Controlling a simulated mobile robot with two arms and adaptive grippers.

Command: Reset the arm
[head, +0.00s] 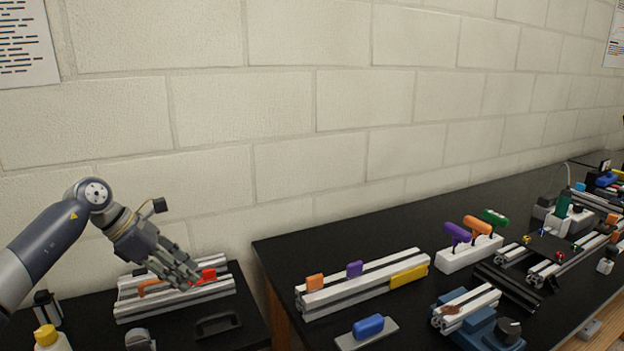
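My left arm comes in from the left edge and bends down at its wrist. My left gripper (184,277) points down and right over an extrusion piece (135,312) on the left black table (254,325). Its fingertips are close to a red part (207,275) on that extrusion; I cannot tell whether they touch it. The finger gap is too small and overlapped to read. An orange part (149,287) lies left of the fingers. My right gripper is not in the head view.
The right black table (345,225) carries a long extrusion (350,297), a white holder with coloured-handled tools (466,254) and a blue fixture (480,330). A yellow-capped bottle (50,340) and a dark handle (217,324) are on the left table. A block wall (300,110) stands behind.

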